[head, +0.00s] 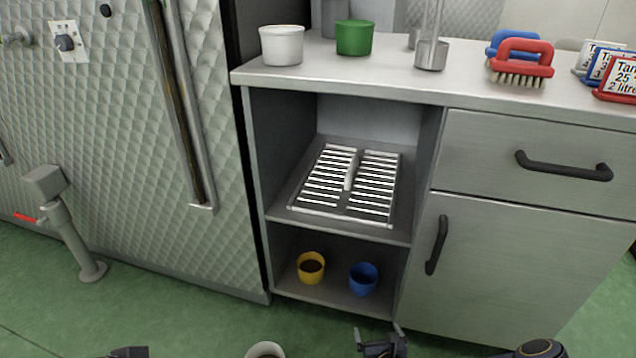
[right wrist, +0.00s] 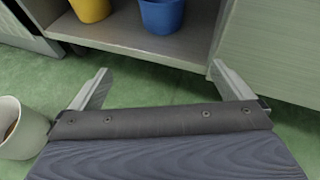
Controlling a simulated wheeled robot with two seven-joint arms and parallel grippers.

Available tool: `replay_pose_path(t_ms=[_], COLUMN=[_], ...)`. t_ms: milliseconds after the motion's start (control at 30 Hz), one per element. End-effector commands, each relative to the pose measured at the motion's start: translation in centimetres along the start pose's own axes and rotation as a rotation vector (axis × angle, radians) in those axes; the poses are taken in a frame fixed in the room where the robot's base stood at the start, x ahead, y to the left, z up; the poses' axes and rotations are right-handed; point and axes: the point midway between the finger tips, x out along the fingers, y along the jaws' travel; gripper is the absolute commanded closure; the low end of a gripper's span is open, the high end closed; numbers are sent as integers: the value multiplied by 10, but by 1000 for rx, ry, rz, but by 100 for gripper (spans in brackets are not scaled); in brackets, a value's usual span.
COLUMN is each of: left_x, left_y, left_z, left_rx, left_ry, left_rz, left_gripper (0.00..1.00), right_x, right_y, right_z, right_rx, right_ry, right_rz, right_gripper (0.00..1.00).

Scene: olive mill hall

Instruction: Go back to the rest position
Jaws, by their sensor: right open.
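My right gripper (head: 378,335) shows at the bottom edge of the head view, in front of the cabinet (head: 325,298). In the right wrist view my right gripper (right wrist: 155,88) has its two fingers wide apart with nothing between them. It is low over the green floor, short of the bottom shelf. A small dark part at the bottom left edge of the head view (head: 128,352) may belong to my left arm; the left gripper's fingers are not visible.
A yellow cup (head: 311,268) and a blue cup (head: 363,279) stand on the bottom shelf, with a slotted rack (head: 347,181) above. A pale cup (head: 266,350) is at the bottom edge. White and green cups (head: 354,37), brushes (head: 521,62) and signs stand on the counter.

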Motion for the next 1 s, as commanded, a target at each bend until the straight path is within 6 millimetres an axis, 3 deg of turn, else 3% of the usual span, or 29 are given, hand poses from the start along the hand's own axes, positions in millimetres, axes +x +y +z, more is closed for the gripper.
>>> replay_pose_path(t_ms=[367, 667, 867, 1000], left_x=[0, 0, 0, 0], left_y=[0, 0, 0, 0], left_z=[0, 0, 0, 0], left_rx=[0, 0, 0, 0], left_ry=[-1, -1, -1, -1], left_rz=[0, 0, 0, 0], left_gripper=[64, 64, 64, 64], right_x=[0, -12, -42, -82], right_y=[-11, -26, -42, -54], right_z=[34, 85, 143, 188], right_rx=[-266, -655, -1078, -1405], right_ry=[21, 49, 81, 112], right_rz=[102, 232, 352, 443], right_gripper=[0, 0, 0, 0])
